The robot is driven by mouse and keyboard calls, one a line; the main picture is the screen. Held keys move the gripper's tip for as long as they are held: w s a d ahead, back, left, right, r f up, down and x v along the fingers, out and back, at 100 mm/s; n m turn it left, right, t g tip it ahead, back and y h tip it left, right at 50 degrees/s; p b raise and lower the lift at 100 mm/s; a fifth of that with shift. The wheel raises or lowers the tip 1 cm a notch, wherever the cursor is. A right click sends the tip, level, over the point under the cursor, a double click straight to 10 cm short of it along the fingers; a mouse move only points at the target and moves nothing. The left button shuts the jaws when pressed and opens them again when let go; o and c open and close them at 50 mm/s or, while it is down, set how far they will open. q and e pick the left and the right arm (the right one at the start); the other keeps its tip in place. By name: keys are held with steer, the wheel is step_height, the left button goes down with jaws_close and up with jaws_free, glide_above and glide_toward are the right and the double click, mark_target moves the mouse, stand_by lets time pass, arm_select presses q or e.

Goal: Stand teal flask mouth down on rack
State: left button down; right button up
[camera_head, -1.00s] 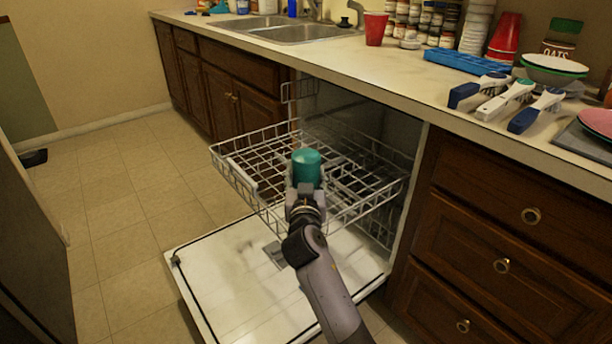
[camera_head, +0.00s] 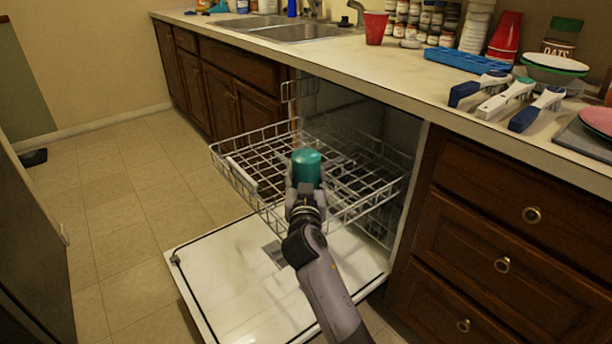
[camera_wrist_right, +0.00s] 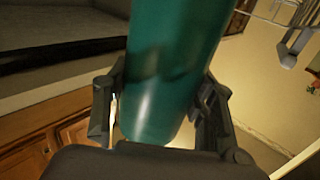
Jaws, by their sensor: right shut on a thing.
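The teal flask (camera_head: 306,168) is held by my right gripper (camera_head: 305,188) over the front part of the upper dishwasher rack (camera_head: 250,184). In the head view a rounded teal end of the flask points up. In the right wrist view the flask (camera_wrist_right: 172,75) fills the space between the two fingers of the right gripper (camera_wrist_right: 158,110), which are shut on it. The flask's lower part is hidden behind the gripper in the head view, so I cannot tell whether it touches the rack. My left gripper is not in view.
The rack is pulled out above the open dishwasher door (camera_head: 230,285). The counter (camera_head: 400,75) above holds a red cup (camera_head: 375,28), a blue tray (camera_head: 467,62), brushes (camera_head: 506,98), bowls (camera_head: 553,66) and jars. Drawers (camera_head: 500,230) stand at the right.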

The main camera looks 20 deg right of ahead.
steer(key=o, duration=1.3)
steer(key=shift+o, duration=0.2)
step_height(320, 180, up, 10)
